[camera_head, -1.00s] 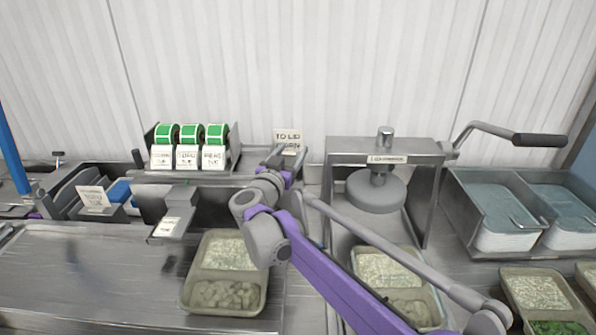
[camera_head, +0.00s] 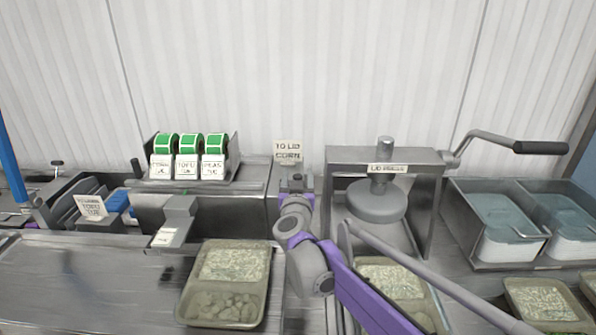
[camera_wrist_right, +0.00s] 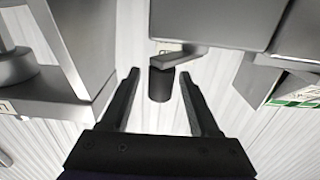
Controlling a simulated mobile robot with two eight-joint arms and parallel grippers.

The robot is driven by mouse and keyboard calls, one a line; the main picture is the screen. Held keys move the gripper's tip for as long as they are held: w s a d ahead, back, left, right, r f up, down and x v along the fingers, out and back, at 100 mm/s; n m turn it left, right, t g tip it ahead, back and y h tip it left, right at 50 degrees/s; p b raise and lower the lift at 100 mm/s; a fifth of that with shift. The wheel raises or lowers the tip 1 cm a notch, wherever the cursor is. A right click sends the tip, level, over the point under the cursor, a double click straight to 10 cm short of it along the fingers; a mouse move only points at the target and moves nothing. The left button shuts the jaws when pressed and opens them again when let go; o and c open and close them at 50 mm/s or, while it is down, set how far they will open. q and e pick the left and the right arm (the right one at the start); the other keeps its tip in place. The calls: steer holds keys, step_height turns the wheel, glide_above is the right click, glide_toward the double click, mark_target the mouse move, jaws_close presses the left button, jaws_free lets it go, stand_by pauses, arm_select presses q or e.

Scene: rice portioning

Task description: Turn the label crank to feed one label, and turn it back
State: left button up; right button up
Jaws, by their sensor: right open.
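The label dispenser (camera_head: 255,178) is a grey metal box with several green label rolls (camera_head: 190,144) on top. A label tab (camera_head: 165,238) sits on its front ledge. The label crank shows in the right wrist view as a grey arm (camera_wrist_right: 186,56) with a black handle (camera_wrist_right: 160,88). My right gripper (camera_head: 297,178) is open at the dispenser's right side. In the wrist view its two fingers (camera_wrist_right: 161,73) stand on either side of the black handle, with gaps visible on both sides. In the head view my right arm hides the crank. My left gripper is not in view.
A lid press (camera_head: 387,155) with a black-gripped lever (camera_head: 540,147) stands right of the dispenser. A "TO LID CORN" sign (camera_head: 288,151) stands behind my gripper. A filled tray (camera_head: 180,312) lies in front of the dispenser. Water bins (camera_head: 455,215) stand at the right.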

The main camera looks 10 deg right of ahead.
steer(key=shift+x, duration=1.05)
jaws_close()
